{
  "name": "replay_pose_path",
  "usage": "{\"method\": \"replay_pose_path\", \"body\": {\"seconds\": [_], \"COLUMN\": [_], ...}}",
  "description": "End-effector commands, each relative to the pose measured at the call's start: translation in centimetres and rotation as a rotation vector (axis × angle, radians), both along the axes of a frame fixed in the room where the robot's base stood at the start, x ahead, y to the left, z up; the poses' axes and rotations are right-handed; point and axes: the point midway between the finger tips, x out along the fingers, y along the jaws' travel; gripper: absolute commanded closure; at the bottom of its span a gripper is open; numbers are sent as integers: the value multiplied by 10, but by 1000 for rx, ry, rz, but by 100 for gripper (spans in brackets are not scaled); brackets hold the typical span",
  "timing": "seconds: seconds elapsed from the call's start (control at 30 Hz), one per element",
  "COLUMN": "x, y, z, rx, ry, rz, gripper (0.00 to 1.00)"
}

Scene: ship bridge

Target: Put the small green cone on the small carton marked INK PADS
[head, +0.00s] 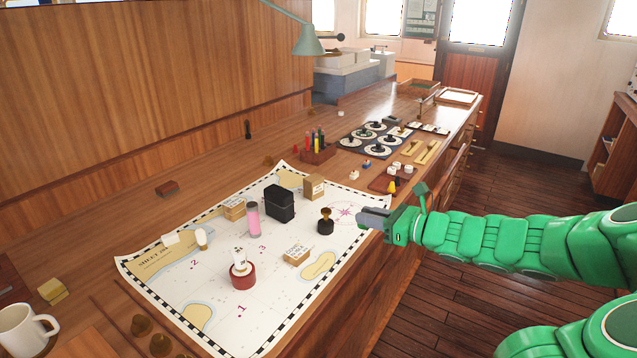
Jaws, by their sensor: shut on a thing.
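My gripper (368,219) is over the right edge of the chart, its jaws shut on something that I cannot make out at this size. I cannot pick out a small green cone for certain. Three small cartons are on the chart: one at the back left (235,209), one at the back right (314,187) and a flatter one in front (298,253) with printed words. I cannot read INK PADS on any of them. My gripper is to the right of all three.
A black case (280,204), a pink-filled cylinder (253,220), a dark stamp (325,222) and a red round base (242,277) stand on the chart (215,285). A rack (318,155) of coloured pieces and a yellow cone (391,187) stand behind. A mug (22,332) is front left.

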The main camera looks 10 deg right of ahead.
Motion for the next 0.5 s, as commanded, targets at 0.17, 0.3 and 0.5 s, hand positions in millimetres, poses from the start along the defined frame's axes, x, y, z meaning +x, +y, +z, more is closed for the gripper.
{"method": "replay_pose_path", "body": {"seconds": [0.17, 0.3, 0.5], "x": [30, 53, 86], "y": [1, 2, 6], "z": [3, 7, 16], "rx": [0, -3, -3], "ry": [1, 0, -1], "rz": [-11, -24, -40], "gripper": [100, 100, 100]}}
